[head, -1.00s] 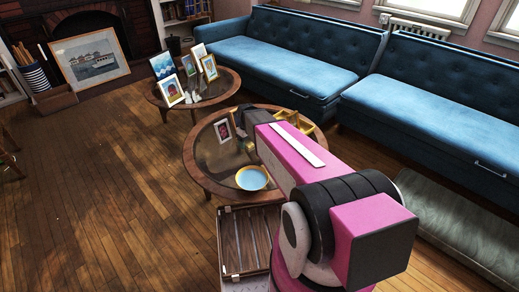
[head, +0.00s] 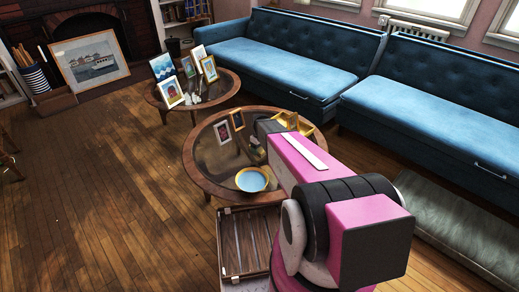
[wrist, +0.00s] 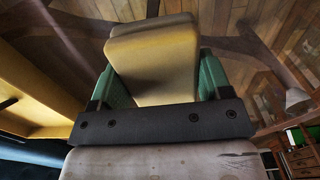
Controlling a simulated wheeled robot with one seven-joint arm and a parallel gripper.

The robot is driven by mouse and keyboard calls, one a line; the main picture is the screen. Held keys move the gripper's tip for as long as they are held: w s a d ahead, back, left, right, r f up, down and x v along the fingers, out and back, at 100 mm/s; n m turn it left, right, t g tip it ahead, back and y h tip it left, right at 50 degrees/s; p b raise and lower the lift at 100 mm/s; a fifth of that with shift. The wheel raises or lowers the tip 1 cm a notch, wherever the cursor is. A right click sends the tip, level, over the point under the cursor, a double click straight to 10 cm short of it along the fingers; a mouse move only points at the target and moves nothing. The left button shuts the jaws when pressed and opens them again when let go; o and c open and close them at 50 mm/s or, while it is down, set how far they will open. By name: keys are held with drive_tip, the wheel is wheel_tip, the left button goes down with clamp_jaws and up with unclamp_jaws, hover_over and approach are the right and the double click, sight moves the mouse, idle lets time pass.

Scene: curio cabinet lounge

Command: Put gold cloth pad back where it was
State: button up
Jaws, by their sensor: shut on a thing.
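The gold cloth pad (wrist: 152,62) is a folded-looking, soft yellow block in the wrist view. My gripper (wrist: 160,84) is shut on it, with a green finger on each side. In the head view my own arm hides the pad and the fingers. The end of the arm is over the near round table (head: 199,172), which has a wooden rim and a glass top. I cannot tell whether the pad touches the table.
A blue dish (head: 252,179) with a gold rim, a white-framed picture (head: 222,132), a gold-framed picture (head: 237,120) and gold pieces (head: 303,124) stand on this table. A large yellow surface (wrist: 35,75) is close at left in the wrist view. A slatted tray (head: 240,243) is at front; sofas (head: 290,60) stand behind.

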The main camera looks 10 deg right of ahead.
sight(260, 148)
drive_tip(key=shift+f, duration=0.15)
drive_tip(key=o, duration=1.3)
wheel_tip(260, 148, up, 12)
drive_tip(key=s+r+m, duration=0.2)
drive_tip(key=s+m, duration=0.1)
drive_tip(key=s, duration=0.8)
drive_tip(key=s+r+m, duration=0.3)
drive_tip(key=s, duration=0.8)
drive_tip(key=shift+s+a+m, duration=0.2)
drive_tip(key=shift+s+m, duration=0.2)
